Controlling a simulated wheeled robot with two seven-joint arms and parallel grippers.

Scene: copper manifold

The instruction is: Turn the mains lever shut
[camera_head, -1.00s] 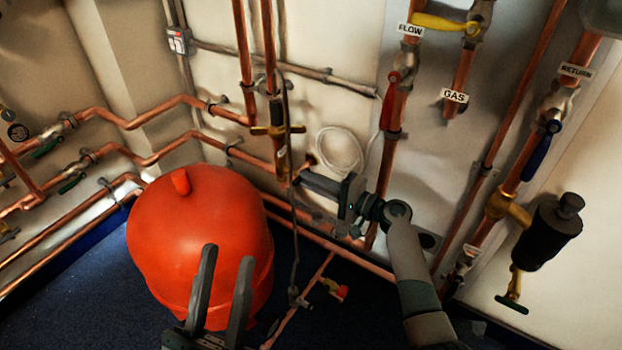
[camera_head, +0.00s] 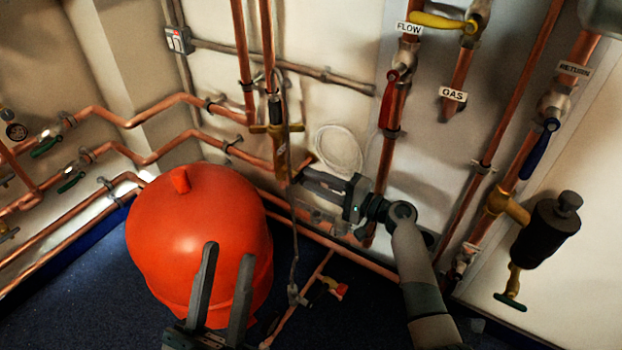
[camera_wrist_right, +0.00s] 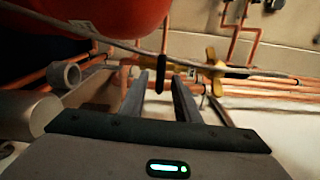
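No label reading "mains" shows, so I cannot tell for certain which lever is meant. A brass cross-shaped valve (camera_head: 278,130) with a dark handle stands on the copper pipes left of my right gripper; a similar brass fitting (camera_wrist_right: 215,70) with a black end shows in the right wrist view. Contact cannot be told. My left gripper (camera_head: 228,262) is open and empty in front of the red vessel.
A large red vessel (camera_head: 195,240) stands at lower left. A red lever (camera_head: 389,98), yellow lever (camera_head: 440,22) and blue lever (camera_head: 540,148) sit on pipes to the right. A small red-and-yellow valve (camera_head: 335,288) is low down. A thin dark cable (camera_head: 294,245) hangs beside my right gripper.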

